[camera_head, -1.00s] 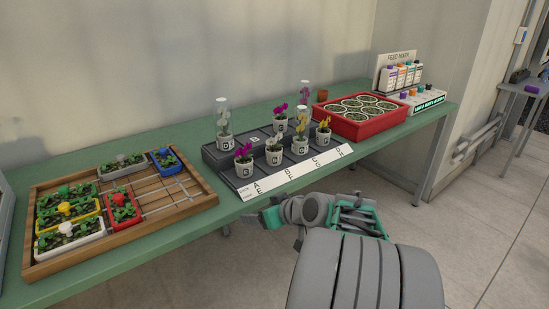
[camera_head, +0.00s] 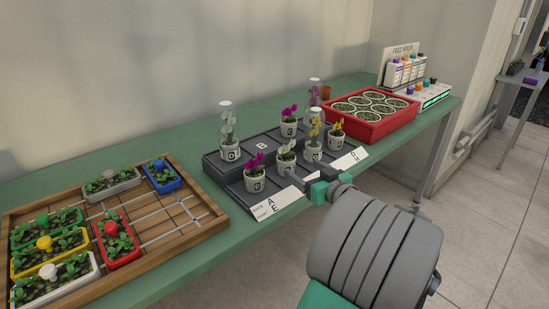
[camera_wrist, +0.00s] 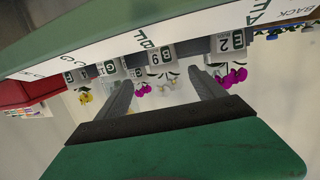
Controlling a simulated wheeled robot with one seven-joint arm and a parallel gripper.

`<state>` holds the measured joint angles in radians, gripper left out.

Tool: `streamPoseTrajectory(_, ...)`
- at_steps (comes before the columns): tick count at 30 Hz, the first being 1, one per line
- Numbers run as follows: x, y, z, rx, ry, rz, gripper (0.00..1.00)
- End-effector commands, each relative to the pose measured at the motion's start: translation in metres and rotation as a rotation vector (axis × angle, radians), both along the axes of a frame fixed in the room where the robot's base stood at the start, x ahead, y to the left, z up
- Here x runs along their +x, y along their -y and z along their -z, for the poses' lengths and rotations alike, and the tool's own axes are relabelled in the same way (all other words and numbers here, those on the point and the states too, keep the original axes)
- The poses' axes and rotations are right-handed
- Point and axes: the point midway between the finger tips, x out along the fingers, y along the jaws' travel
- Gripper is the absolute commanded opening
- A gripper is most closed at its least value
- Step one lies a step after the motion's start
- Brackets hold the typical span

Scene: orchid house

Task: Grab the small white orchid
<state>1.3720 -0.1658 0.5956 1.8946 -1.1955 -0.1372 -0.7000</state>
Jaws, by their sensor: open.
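The small white orchid (camera_head: 287,150) stands upright in a grey labelled pot, in the front row of the dark stepped stand (camera_head: 208,163), between a magenta orchid (camera_head: 255,165) and a domed pale-yellow one (camera_head: 315,132). In the wrist view, its white bloom (camera_wrist: 168,86) shows upside down between my fingers, beyond their tips. My gripper (camera_wrist: 158,84) is open and empty. In the head view, my gripper (camera_head: 312,172) is at the stand's front edge by the white label strip; my fingers are small and partly hidden there. Contact with the pot cannot be told.
A taller white orchid under a clear dome (camera_head: 228,128) stands at the back left. A yellow orchid (camera_head: 336,133) stands close on the right. A red tray (camera_head: 352,125) of round pots lies further right, and a wooden planter tray (camera_head: 205,222) left.

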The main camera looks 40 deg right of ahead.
Motion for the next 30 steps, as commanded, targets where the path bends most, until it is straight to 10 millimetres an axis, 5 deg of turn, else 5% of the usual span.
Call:
streamPoseTrajectory(15,0.075,0.001,0.013,0.001,0.000,-0.010,0.79)
streamPoseTrajectory(23,0.079,0.004,0.013,0.001,-0.001,-0.005,0.79)
streamPoseTrajectory(30,0.078,0.004,0.013,0.001,-0.001,-0.004,0.59)
